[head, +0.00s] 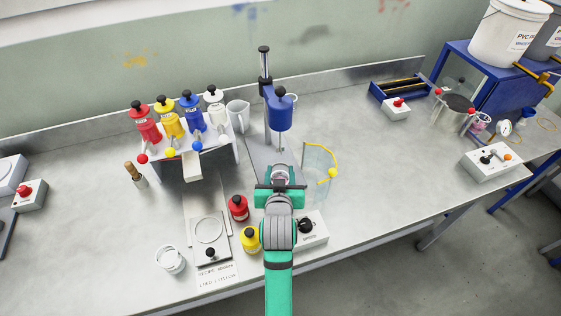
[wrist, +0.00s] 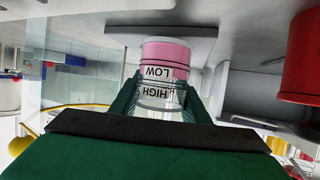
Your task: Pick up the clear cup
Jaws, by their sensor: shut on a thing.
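The clear cup (wrist: 166,60) is between the two fingers of my gripper (wrist: 160,92) in the wrist view. It has LOW and HIGH marks that read upside down in that picture, and pink contents show at its LOW end. My gripper is shut on its sides. In the head view my gripper (head: 280,187) is at the middle of the bench, just in front of the blue mixer head (head: 279,112). The cup (head: 281,172) shows only partly there, largely hidden by my gripper. I cannot tell whether it touches the surface below.
A clear guard with a yellow handle (head: 333,172) stands close right. Red (head: 238,208) and yellow (head: 250,240) bottles and a speed control box (head: 312,230) are near my arm. A dispenser rack (head: 185,150) and scale (head: 210,238) stand left.

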